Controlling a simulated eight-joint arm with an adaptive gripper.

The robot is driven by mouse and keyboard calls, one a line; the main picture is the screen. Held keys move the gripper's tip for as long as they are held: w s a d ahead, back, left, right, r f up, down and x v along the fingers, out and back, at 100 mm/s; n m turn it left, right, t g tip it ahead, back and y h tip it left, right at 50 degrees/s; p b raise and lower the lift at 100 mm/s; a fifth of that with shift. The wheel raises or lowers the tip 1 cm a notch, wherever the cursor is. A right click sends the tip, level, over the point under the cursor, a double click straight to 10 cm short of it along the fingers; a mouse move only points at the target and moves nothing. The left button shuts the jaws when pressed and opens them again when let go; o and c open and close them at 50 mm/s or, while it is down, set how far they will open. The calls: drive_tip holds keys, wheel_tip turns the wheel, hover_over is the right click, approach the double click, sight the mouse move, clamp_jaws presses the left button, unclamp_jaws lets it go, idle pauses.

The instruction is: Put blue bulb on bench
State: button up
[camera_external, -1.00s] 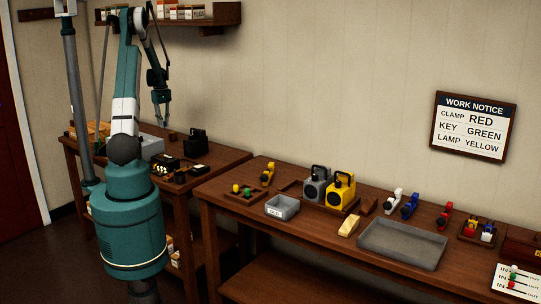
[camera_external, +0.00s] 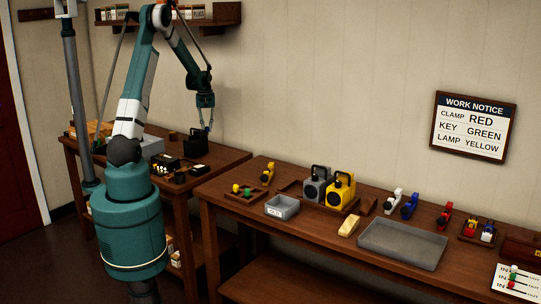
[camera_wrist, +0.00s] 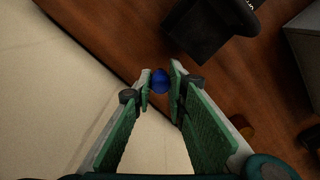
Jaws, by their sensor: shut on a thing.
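The blue bulb (camera_wrist: 160,82) shows in the wrist view as a small round blue thing between my fingertips. My gripper (camera_wrist: 161,74) is shut on it, with one green-padded finger on each side. In the external view my gripper (camera_external: 206,122) points down above the right part of the left table (camera_external: 225,160). The bulb is too small there to make out clearly. The long wooden bench (camera_external: 225,208) stands to the right of and below my gripper.
A black device (camera_external: 195,145) stands on the left table close to my gripper. The bench holds a small grey bin (camera_external: 282,207), a grey lantern (camera_external: 316,188), a yellow lantern (camera_external: 341,190) and a wide grey tray (camera_external: 402,245). A work notice (camera_external: 473,127) hangs on the wall.

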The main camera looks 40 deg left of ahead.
drive_tip(key=d+f+m+b, duration=0.1)
drive_tip(key=d+f+m, duration=0.1)
drive_tip(key=d, duration=0.8)
drive_tip(key=d+f+m+b, duration=0.2)
drive_tip(key=d+m, duration=0.2)
drive_tip(key=d, duration=0.7)
drive_tip(key=w+d+f+m+b, duration=0.1)
drive_tip(key=d+f+m, duration=0.1)
drive_tip(key=d, duration=0.9)
drive_tip(key=shift+m, duration=0.5)
drive_tip(key=shift+a+r, duration=0.1)
wheel_tip(320, 180, up, 13)
drive_tip(key=s+a+m+p, duration=0.1)
drive_tip(key=s+a, duration=0.2)
drive_tip(key=a, duration=1.2)
drive_tip(key=s+a, duration=0.2)
drive_tip(key=a, duration=1.3)
drive_tip(key=s+a+m+p, duration=0.1)
drive_tip(key=s+a, duration=0.7)
drive_tip(key=a, duration=0.5)
drive_tip(key=s+a+m+p, duration=0.1)
drive_tip(key=s+a, duration=0.7)
drive_tip(key=a, duration=0.4)
drive_tip(key=shift+w+f, duration=0.2)
drive_tip(key=shift+f, duration=2.3)
